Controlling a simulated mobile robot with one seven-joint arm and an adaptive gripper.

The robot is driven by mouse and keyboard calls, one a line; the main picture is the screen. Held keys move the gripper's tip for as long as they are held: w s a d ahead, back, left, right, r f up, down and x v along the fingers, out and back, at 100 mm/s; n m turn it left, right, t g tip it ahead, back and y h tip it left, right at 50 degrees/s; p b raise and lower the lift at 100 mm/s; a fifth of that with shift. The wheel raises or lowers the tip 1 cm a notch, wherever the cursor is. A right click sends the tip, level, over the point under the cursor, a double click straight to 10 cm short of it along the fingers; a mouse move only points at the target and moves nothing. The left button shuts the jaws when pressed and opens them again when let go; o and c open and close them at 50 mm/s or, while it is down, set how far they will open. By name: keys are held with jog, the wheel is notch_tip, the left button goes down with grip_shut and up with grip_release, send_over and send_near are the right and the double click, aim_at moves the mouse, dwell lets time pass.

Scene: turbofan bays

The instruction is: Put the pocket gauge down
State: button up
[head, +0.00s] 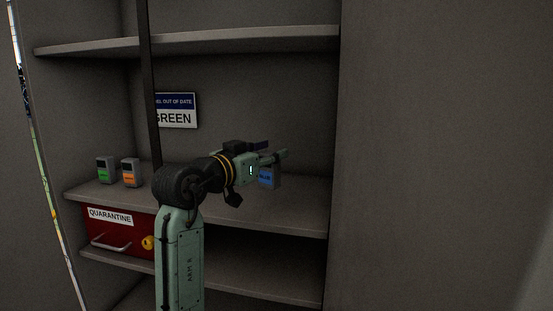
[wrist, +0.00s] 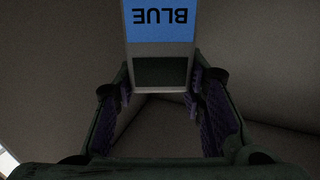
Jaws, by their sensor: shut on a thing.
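The pocket gauge is a small grey box with a blue label reading BLUE (head: 269,178). It also shows in the wrist view (wrist: 160,50), its label upside down, at the far end of the fingers. My gripper (head: 272,155) is shut on this gauge, with purple-padded fingers on either side of it in the wrist view (wrist: 160,98). In the head view the gauge is at the middle shelf (head: 300,205). I cannot tell whether its base touches the shelf.
A green-labelled gauge (head: 106,170) and an orange-labelled gauge (head: 131,173) stand on the shelf's left. A sign reading GREEN (head: 176,111) hangs on the back wall. A red QUARANTINE drawer (head: 118,232) sits below. A dark post (head: 149,80) and upper shelf (head: 200,42) bound the space.

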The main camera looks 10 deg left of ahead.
jog(key=w+f+p, duration=0.2)
jog(key=w+f, duration=0.2)
jog(key=w, duration=0.1)
jog(key=shift+d, duration=0.35)
jog(key=shift+w, duration=0.1)
jog(key=shift+f+b, duration=0.35)
jog(key=shift+f, duration=0.3)
jog(key=o, duration=1.3)
jog(key=shift+r, duration=0.1)
